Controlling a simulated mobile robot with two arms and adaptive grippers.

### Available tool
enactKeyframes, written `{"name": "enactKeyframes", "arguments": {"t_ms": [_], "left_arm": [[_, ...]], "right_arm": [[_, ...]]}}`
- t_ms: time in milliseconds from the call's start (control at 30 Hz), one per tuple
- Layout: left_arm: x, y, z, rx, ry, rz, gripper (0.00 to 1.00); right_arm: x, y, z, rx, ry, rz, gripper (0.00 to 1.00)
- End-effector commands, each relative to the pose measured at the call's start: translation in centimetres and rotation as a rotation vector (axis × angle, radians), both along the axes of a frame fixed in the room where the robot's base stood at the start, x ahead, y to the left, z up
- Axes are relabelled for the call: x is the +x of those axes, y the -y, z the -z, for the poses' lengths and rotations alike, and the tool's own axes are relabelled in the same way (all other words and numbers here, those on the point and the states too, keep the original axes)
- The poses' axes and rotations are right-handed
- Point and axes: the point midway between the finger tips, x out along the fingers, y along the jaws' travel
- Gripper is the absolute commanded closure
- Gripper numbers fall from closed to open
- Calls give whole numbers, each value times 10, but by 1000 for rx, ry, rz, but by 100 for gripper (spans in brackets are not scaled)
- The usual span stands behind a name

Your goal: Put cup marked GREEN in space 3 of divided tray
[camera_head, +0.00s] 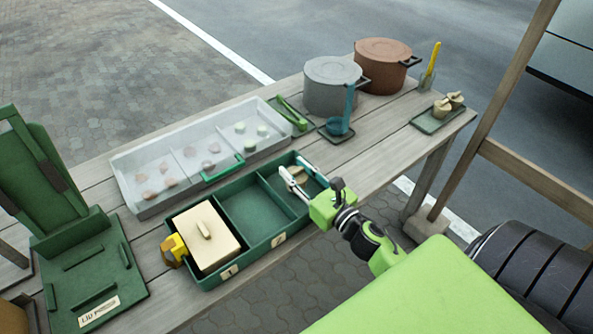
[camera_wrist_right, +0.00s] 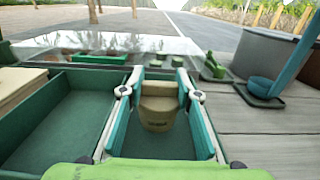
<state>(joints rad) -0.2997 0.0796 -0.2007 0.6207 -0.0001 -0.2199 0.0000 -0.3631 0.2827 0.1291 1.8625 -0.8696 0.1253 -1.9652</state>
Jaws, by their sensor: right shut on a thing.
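The green divided tray (camera_head: 240,268) stands at the table's front edge, with number tags on its front wall. A tan cup (camera_wrist_right: 158,108) is between the fingers of my right gripper (camera_wrist_right: 158,92); the small dark marking on it is too blurred to read. In the head view my right gripper (camera_head: 302,180) reaches into the tray's rightmost compartment, and only a bit of the cup (camera_head: 299,174) shows between its fingers. The gripper is shut on the cup, which looks upright. Whether its base touches the tray floor I cannot tell. My left gripper is out of view.
A cream lidded box (camera_head: 202,236) fills the tray's left compartment; the middle one (camera_head: 252,209) is empty. A clear-lidded case (camera_head: 152,208) lies behind. A grey pot (camera_head: 331,88), a brown pot (camera_head: 383,65) and a blue ladle (camera_head: 338,125) stand to the right.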

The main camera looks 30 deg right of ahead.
Motion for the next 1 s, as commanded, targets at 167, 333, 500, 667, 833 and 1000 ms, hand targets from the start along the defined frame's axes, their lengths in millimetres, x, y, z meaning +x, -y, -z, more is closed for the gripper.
{"name": "enactKeyframes", "arguments": {"t_ms": [167, 333, 500, 667, 833, 1000], "left_arm": [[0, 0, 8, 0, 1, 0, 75], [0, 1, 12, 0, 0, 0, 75], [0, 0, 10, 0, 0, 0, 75], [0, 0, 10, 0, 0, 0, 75], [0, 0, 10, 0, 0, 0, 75], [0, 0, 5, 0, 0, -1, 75]], "right_arm": [[0, 0, 7, -1, 0, 0, 100], [0, 0, 11, 0, 1, 0, 100], [0, 0, 10, 1, 0, 0, 46], [0, 0, 10, 0, 0, 0, 42], [0, 0, 10, 0, 0, 0, 42], [0, 0, 5, 0, 0, 0, 42]]}}
